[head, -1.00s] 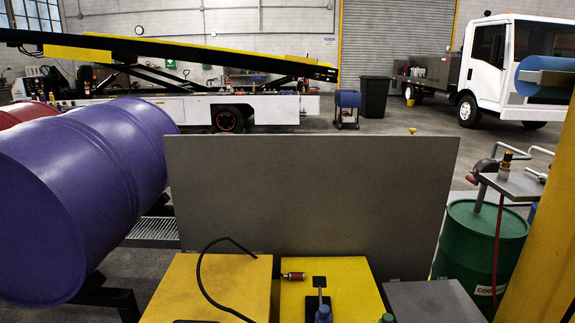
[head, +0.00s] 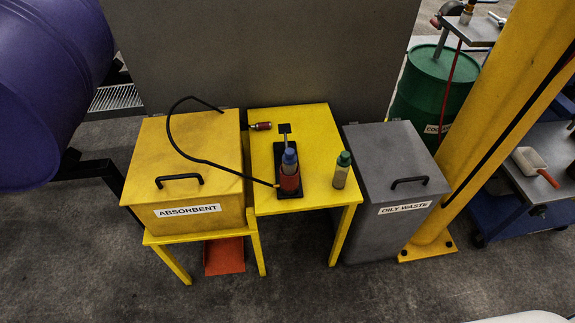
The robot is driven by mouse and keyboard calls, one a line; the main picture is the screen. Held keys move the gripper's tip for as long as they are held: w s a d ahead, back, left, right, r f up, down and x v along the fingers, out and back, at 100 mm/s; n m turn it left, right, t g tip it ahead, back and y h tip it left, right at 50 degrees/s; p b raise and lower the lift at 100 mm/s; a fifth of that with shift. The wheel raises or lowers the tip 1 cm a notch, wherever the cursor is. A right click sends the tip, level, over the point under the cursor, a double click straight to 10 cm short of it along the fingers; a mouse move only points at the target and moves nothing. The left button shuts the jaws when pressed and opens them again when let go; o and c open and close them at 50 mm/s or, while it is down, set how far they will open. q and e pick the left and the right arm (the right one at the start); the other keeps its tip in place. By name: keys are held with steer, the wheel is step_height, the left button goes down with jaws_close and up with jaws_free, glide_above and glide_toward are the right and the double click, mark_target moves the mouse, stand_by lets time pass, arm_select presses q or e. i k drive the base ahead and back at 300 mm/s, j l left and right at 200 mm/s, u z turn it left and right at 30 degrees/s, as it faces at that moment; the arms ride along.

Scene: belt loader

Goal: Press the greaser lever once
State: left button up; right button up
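The greaser (head: 289,176) stands on a black base plate on the yellow table (head: 318,137). It has a red body and a blue top. Its lever (head: 286,135) appears as a dark bar with a flat black pad, behind the blue top. A black hose (head: 190,153) arcs from the greaser's base leftward over the absorbent box. A small red cylinder (head: 261,126) lies near the table's back left corner. A green-capped bottle (head: 342,170) stands right of the greaser. Neither of my grippers shows.
The yellow absorbent box (head: 190,140) stands left of the table, the grey oily waste bin (head: 393,155) right. A grey panel (head: 250,50) rises behind. A yellow post (head: 500,120) and a cart (head: 545,160) stand at the right.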

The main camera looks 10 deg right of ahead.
mark_target(285, 128)
steer(key=i+l, duration=0.1)
steer(key=l, duration=0.25)
steer(key=i+l, duration=0.1)
steer(key=l, duration=0.25)
steer(key=i+l, duration=0.1)
steer(key=l, duration=0.25)
steer(key=i+l, duration=0.1)
steer(key=l, duration=0.25)
steer(key=i+l, duration=0.1)
steer(key=l, duration=0.25)
steer(key=u, duration=1.6)
